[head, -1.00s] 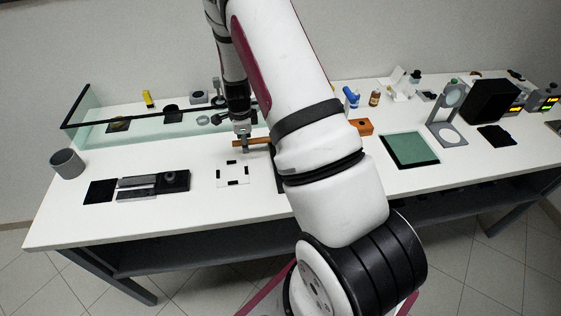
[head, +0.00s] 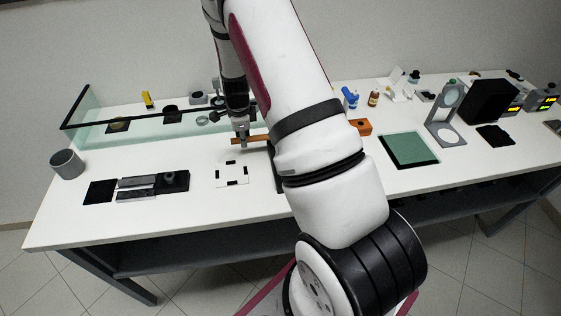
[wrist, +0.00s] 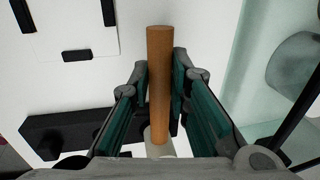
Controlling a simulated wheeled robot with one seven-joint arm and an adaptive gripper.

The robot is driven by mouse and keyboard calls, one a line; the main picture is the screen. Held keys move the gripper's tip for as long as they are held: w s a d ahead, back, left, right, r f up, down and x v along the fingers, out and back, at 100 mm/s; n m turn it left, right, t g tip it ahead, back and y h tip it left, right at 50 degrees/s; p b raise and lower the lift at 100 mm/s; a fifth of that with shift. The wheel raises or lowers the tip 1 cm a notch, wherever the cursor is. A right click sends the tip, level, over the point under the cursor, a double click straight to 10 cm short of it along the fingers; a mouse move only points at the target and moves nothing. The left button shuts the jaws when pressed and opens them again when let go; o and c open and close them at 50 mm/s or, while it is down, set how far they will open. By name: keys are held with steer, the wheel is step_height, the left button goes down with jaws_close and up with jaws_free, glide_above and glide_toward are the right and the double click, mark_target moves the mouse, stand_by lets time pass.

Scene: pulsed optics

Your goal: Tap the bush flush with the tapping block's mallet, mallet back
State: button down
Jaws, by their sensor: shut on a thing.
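The mallet shows as a brown wooden handle (wrist: 159,80) between the two fingers of my gripper (wrist: 160,75) in the wrist view. The fingers are shut on the handle; a pale end (wrist: 155,138), seemingly the head, shows low in the picture. In the head view the handle (head: 256,138) lies level across my gripper (head: 242,141), above the back middle of the table, its right end hidden by my arm. A dark fixture with a round piece on it (head: 171,179) stands at the left; I cannot tell whether that piece is the bush.
A white sheet with black marks (head: 232,181) lies in front of my gripper. A dark block (wrist: 72,130) lies beside the handle in the wrist view. A glass-walled enclosure (head: 88,118) stands behind left, a grey cup (head: 67,165) at far left. A green pad (head: 409,149) lies right.

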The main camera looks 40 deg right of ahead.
steer(key=shift+r+p, duration=0.4)
steer(key=shift+r, duration=2.1)
